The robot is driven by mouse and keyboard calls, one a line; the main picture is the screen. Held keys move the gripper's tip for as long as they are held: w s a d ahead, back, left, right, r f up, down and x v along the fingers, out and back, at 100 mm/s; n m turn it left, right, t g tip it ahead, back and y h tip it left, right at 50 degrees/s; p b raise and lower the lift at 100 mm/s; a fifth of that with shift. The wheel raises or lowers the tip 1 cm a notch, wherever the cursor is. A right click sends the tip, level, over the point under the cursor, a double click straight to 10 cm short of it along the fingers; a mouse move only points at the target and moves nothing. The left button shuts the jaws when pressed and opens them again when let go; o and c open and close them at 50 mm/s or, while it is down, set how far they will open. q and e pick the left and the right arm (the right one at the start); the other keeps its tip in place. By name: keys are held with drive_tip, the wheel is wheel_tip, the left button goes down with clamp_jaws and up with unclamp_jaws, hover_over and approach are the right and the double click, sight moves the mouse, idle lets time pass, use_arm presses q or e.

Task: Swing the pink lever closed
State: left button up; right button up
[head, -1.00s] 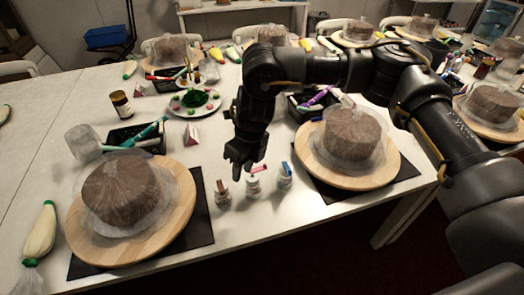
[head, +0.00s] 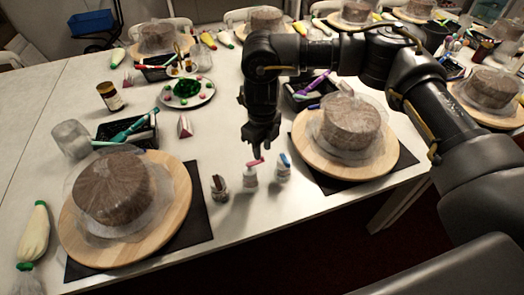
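The middle dispenser (head: 249,181) carries the pink lever (head: 255,162), which sticks out to the right and tilts slightly up. My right gripper (head: 258,152) points down just behind and above the pink lever. Its fingertips look very close to the lever; I cannot tell whether they touch it. The dark fingers blend together, so their opening is unclear. My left gripper is not in view.
The left dispenser (head: 220,188) has a brownish lever and the right dispenser (head: 283,168) a blue one, both close by. Wrapped cakes on wooden turntables flank the row: the left turntable (head: 178,205) and the right turntable (head: 310,157). A small gap of bare table surrounds the dispensers.

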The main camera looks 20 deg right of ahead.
sight(255, 161)
wheel_tip(255, 161, down, 2)
drive_tip(key=shift+f, duration=0.2)
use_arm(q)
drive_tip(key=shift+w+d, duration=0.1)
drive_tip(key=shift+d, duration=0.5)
